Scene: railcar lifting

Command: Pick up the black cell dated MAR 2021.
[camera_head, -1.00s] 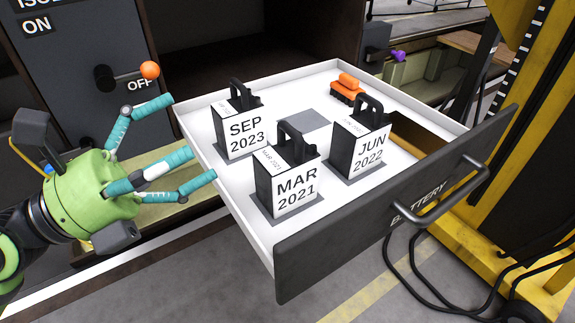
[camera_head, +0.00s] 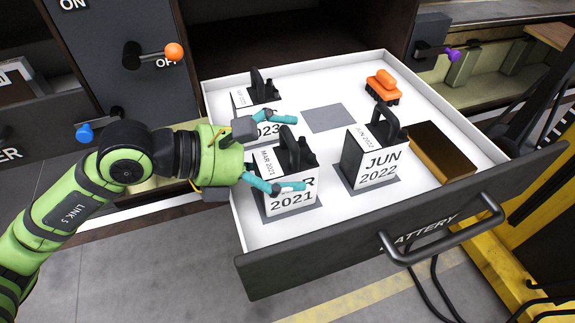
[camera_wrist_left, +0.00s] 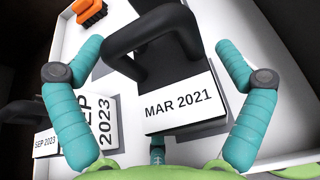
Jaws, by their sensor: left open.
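The MAR 2021 cell (camera_head: 291,203), black with a white label and a black top handle, stands upright on a grey pad at the near left of the open drawer (camera_head: 330,258). My left gripper (camera_head: 291,152) is open around it. One finger crosses in front of its label and another lies behind it. In the left wrist view, the cell's top label (camera_wrist_left: 180,105) and handle sit between the spread teal fingers, with a third finger partly hidden below. No finger clearly grips it. My right gripper is not in view.
The SEP 2023 cell (camera_head: 240,97) stands behind, partly covered by my gripper. The JUN 2022 cell (camera_head: 378,168) stands close on the right. An empty grey pad (camera_head: 329,117), an orange brush (camera_head: 383,88) and a brown block (camera_head: 442,150) are also in the drawer.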

